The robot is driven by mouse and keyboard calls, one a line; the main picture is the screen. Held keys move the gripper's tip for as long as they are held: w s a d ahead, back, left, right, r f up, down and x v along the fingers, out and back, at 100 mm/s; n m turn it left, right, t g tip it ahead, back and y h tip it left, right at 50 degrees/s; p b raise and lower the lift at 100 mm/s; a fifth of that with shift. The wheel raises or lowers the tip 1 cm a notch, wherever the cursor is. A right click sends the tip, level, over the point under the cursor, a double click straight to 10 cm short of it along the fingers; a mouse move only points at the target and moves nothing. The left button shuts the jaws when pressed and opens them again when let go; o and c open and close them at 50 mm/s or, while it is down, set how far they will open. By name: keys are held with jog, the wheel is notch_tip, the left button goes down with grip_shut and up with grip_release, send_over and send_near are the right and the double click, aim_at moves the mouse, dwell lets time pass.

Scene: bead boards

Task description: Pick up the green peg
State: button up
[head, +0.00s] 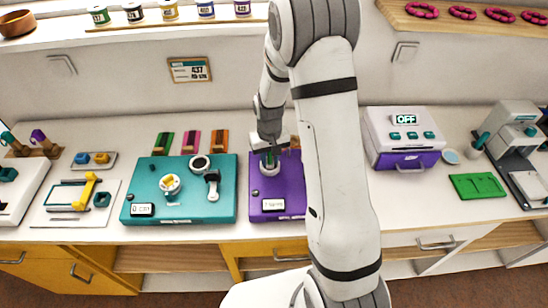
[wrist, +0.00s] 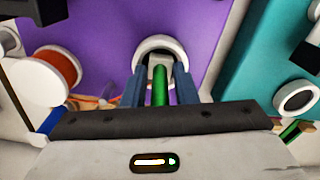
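The green peg (wrist: 160,85) stands between the two blue-grey fingers of my gripper (wrist: 161,82) in the wrist view. A narrow gap seems to show on each side of it, so the gripper looks open around the peg. The peg's far end is at a white ring-shaped holder (wrist: 160,43) on the purple board (wrist: 205,45). In the head view my gripper (head: 269,154) points down right above the white holder (head: 269,169) on the purple board (head: 292,190). Only a little of the green peg (head: 270,159) shows there between the fingers.
A teal board (head: 150,190) with dials stands just left of the purple board. Coloured blocks lie behind it. A red-and-white spool (wrist: 52,75) is close in the wrist view. A purple-and-white machine (head: 405,140) and a green mat (head: 478,186) are at the right.

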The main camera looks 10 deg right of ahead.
grip_shut()
